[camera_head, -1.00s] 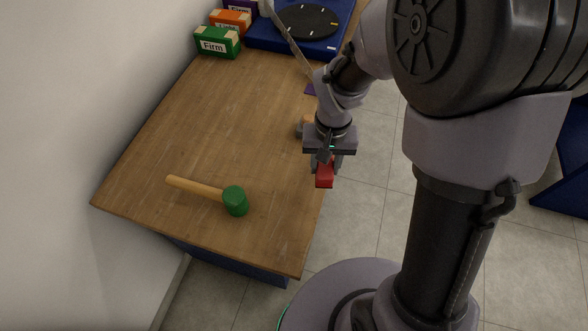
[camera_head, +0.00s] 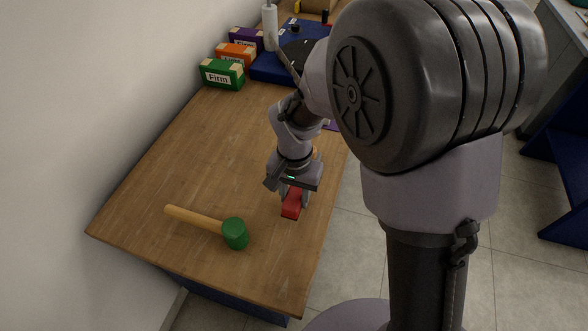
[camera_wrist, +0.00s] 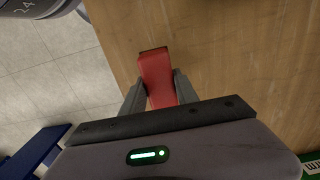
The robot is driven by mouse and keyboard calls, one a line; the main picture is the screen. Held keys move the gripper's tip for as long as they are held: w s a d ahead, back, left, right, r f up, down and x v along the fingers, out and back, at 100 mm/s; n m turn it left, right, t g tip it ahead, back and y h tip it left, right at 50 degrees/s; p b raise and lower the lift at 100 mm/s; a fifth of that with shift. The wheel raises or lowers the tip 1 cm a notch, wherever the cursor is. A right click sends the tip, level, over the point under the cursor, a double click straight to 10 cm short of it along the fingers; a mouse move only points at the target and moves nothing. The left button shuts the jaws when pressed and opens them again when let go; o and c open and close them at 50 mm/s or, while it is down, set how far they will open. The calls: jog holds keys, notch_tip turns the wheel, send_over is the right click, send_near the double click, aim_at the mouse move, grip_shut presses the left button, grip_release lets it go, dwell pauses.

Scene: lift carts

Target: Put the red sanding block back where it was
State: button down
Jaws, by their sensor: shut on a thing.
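The red sanding block (camera_head: 291,204) is between the fingers of my gripper (camera_head: 294,196), near the right edge of the wooden bench top (camera_head: 190,140). In the wrist view, the red block (camera_wrist: 156,72) sticks out past the two fingers of my gripper (camera_wrist: 160,92), which are shut on it. Bench wood shows behind and around the block. I cannot tell whether the block touches the wood or hangs just above it.
A mallet with a green head (camera_head: 235,234) and wooden handle lies left of the block. Green (camera_head: 222,74), orange (camera_head: 236,54) and purple boxes stand at the back, beside a blue board (camera_head: 276,66). The middle of the bench is clear. Tiled floor lies right of it.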

aim_at(295, 197)
jog(key=shift+w+f, duration=0.2)
jog(key=shift+w, duration=0.7)
jog(key=shift+w+f, duration=0.15)
jog(key=shift+w, duration=0.15)
jog(key=shift+f+b, duration=1.2)
jog(key=shift+f, duration=0.5)
jog(key=c, duration=0.9)
grip_release()
